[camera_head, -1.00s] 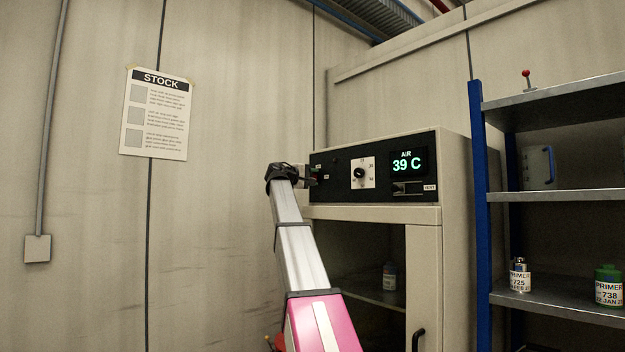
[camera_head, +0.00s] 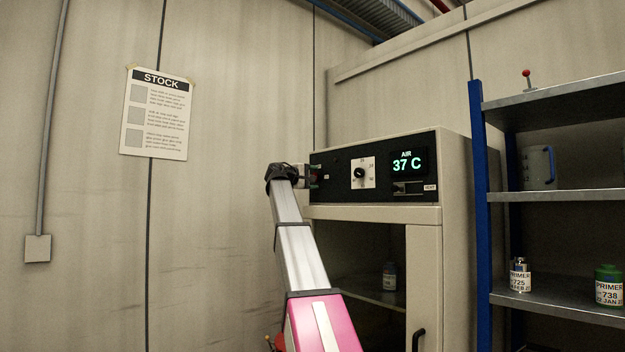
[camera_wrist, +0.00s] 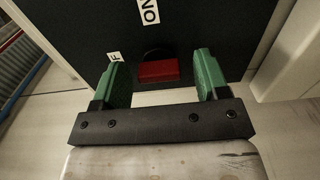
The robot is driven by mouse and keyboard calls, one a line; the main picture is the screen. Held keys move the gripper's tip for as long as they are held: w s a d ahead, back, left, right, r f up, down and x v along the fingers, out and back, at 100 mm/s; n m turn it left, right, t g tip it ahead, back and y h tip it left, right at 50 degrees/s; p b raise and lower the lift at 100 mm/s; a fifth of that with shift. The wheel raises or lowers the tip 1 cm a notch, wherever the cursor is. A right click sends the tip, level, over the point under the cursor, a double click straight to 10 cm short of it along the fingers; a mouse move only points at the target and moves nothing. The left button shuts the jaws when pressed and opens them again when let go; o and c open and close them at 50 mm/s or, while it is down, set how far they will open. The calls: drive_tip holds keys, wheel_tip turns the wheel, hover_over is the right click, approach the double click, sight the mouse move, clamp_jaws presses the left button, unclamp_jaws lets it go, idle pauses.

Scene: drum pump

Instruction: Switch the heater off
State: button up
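The heater is a beige cabinet (camera_head: 455,190) with a black control panel (camera_head: 335,190). Its green display (camera_head: 407,162) reads AIR 37 C. In the wrist view a red switch (camera_wrist: 158,71) sits on the dark panel, with an ON label (camera_wrist: 149,11) above it and a partly hidden label showing F (camera_wrist: 114,57) to its left. My gripper (camera_wrist: 160,78) is open, its green fingers apart on either side of the switch. Whether a finger touches the panel is unclear. In the head view my gripper (camera_head: 311,175) is at the panel's left end, hiding the switch.
A white dial (camera_head: 361,173) and a vent slider (camera_head: 408,188) are on the panel. The cabinet's door has a black handle (camera_head: 418,340). A blue-post shelf (camera_head: 480,220) with primer tins stands to the right.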

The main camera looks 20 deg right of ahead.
drive_tip(key=v, duration=1)
drive_tip(key=shift+a, duration=0.4)
drive_tip(key=shift+s, duration=0.1)
drive_tip(key=s+a+f+y, duration=0.1)
drive_tip(key=f+y, duration=0.2)
drive_tip(key=f, duration=1.4)
drive_tip(key=s+a+f+g+y, duration=0.1)
drive_tip(key=a+f+y, duration=0.15)
drive_tip(key=f, duration=1.55)
drive_tip(key=s+a+f+y, duration=0.1)
drive_tip(key=f+y, duration=0.3)
drive_tip(key=f, duration=1.3)
drive_tip(key=s+a+f+m+g+y, duration=0.1)
drive_tip(key=s+a+f+y, duration=0.1)
drive_tip(key=s+f, duration=0.7)
drive_tip(key=s+a+f+m+g+y, duration=0.1)
drive_tip(key=s+a+f+g+y, duration=0.1)
drive_tip(key=s+f, duration=0.7)
drive_tip(key=s+a+f+m+g+y, duration=0.2)
drive_tip(key=s+a+f, duration=0.3)
drive_tip(key=s+f, duration=0.4)
wheel_tip(320, 180, down, 7)
drive_tip(key=shift+s+y, duration=0.2)
drive_tip(key=shift+y, duration=0.55)
